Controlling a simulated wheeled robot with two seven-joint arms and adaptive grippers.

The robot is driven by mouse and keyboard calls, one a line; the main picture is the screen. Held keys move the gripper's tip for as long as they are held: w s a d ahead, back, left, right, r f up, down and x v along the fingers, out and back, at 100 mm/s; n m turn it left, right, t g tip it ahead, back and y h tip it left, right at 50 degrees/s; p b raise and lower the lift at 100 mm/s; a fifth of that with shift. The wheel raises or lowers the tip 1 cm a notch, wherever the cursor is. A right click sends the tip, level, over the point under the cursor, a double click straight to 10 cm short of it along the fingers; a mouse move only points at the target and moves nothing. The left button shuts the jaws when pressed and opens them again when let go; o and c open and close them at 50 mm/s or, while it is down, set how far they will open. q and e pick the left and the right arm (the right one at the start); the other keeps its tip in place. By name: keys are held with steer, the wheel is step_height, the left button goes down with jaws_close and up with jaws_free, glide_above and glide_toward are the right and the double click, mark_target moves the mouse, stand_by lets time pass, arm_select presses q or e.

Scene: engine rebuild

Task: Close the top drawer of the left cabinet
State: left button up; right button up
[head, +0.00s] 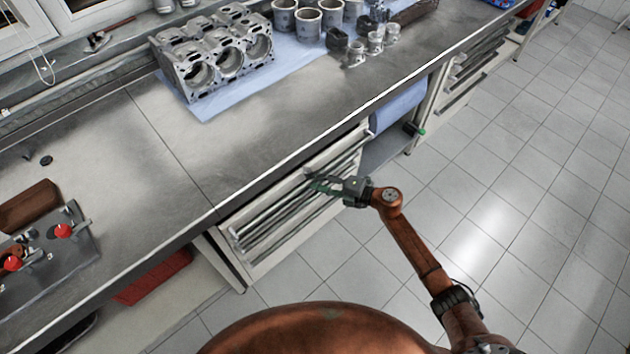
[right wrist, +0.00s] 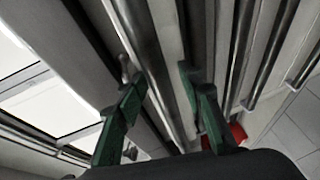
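The left cabinet (head: 246,268) stands under the workbench, with several drawers with long metal bar handles. Its top drawer (head: 275,208) is just below the counter edge; how far it stands out is hard to tell from above. My right gripper (head: 314,182) is at the right part of the drawer fronts, near the upper handles. In the right wrist view its green fingers (right wrist: 157,72) are apart, with a long metal bar (right wrist: 150,55) running in the space between them. Whether either finger touches the bar is unclear. My left gripper is not in view.
The workbench (head: 120,140) carries an engine block (head: 212,55) on a blue sheet, cylinder liners (head: 307,24), pistons and a fixture with red knobs (head: 62,231). A blue roll (head: 400,106) sits right of the cabinet. Another drawer cabinet (head: 465,80) is farther right. The tiled floor (head: 500,200) is clear.

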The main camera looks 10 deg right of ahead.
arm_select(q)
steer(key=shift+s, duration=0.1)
arm_select(e)
steer(key=v, duration=0.8)
steer(key=shift+c, duration=0.3)
